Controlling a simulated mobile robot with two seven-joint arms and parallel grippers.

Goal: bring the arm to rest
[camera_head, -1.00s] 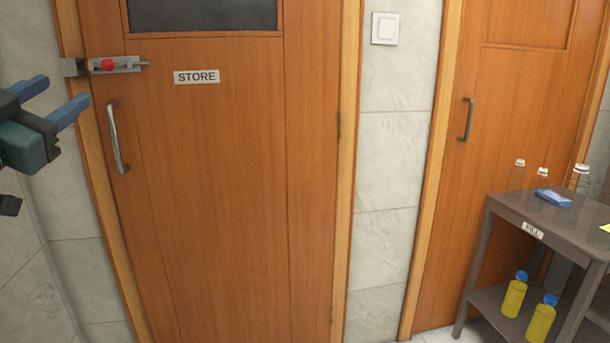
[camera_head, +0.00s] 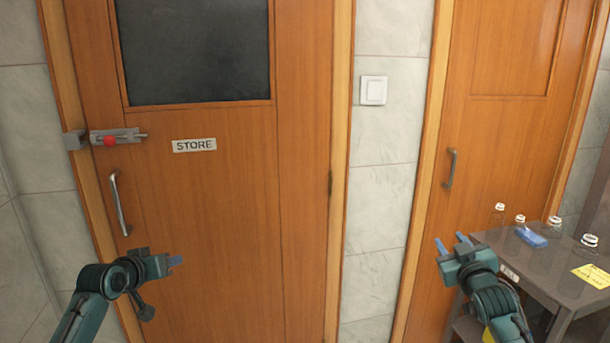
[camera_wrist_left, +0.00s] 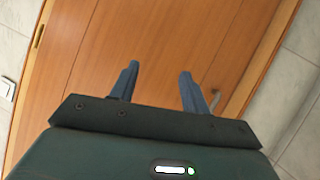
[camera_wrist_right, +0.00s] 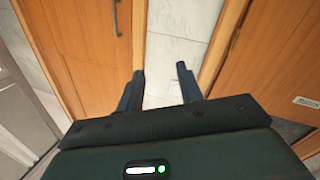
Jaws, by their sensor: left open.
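My left gripper (camera_head: 176,262) is in front of the lower part of the STORE door (camera_head: 235,240), below its handle. In the left wrist view its two blue fingers (camera_wrist_left: 157,88) stand apart with nothing between them. My right gripper (camera_head: 452,243) is at the left end of the dark table. In the right wrist view its fingers (camera_wrist_right: 160,88) also stand apart and empty. Neither gripper touches the door, the handle (camera_head: 119,203) or the bolt (camera_head: 112,138).
The dark table (camera_head: 550,275) at the right bears several clear bottles, a blue item (camera_head: 531,237) and a yellow note (camera_head: 592,275). My right forearm is close to its left edge. A second wooden door (camera_head: 500,130) and a light switch (camera_head: 373,90) are behind.

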